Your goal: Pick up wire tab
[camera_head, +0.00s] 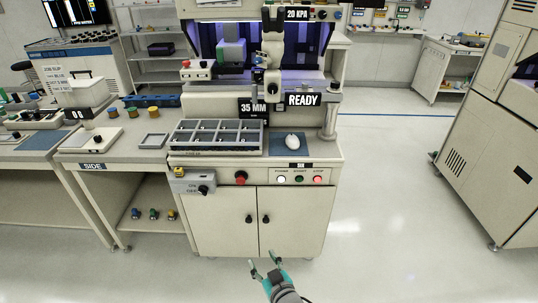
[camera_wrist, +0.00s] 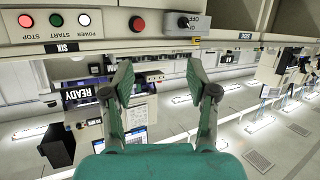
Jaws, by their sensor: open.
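I cannot make out a wire tab for certain in either view. A dark grey compartment tray (camera_head: 172,146) sits on the left of the bonder's top, with small pale pieces in its cells, too small to name. My gripper (camera_head: 264,262) is low in front of the bonder's cabinet doors, well below the tray and apart from it. Its two fingers are spread, with nothing between them. They also show open in the wrist view (camera_wrist: 158,75), where the scene appears upside down.
The bonder's cabinet (camera_head: 228,222) stands ahead, with a red knob (camera_head: 241,177) and front buttons. A side table (camera_head: 75,158) adjoins on the left. Open floor lies to the right.

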